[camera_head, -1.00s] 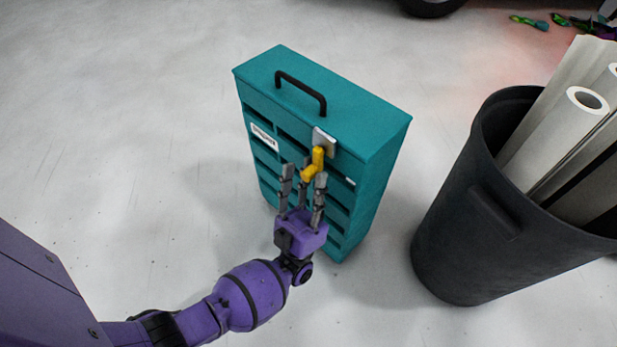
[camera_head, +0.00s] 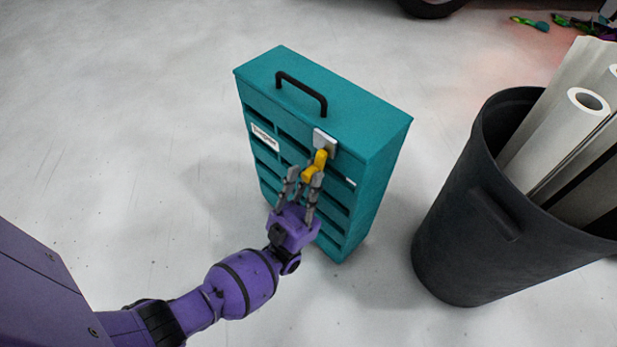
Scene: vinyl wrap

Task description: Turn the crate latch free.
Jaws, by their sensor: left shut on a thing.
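The teal crate (camera_head: 375,140) stands upright on the floor, with a black handle on top and slots in its front. Its yellow latch (camera_head: 319,160) sits below a grey metal plate (camera_head: 325,143) at the top front edge. The latch slants down to the left. My left gripper (camera_head: 302,178) reaches up from below, in front of the crate, and its fingers are shut on the lower part of the latch. The fingers hide some of the front slots. My right gripper is not in view.
A large dark bin (camera_head: 455,215) with white rolls (camera_head: 560,140) stands close to the right of the crate. A white label (camera_head: 265,137) is on the crate's front. The pale floor to the left is clear. Small colourful items (camera_head: 575,24) lie far back right.

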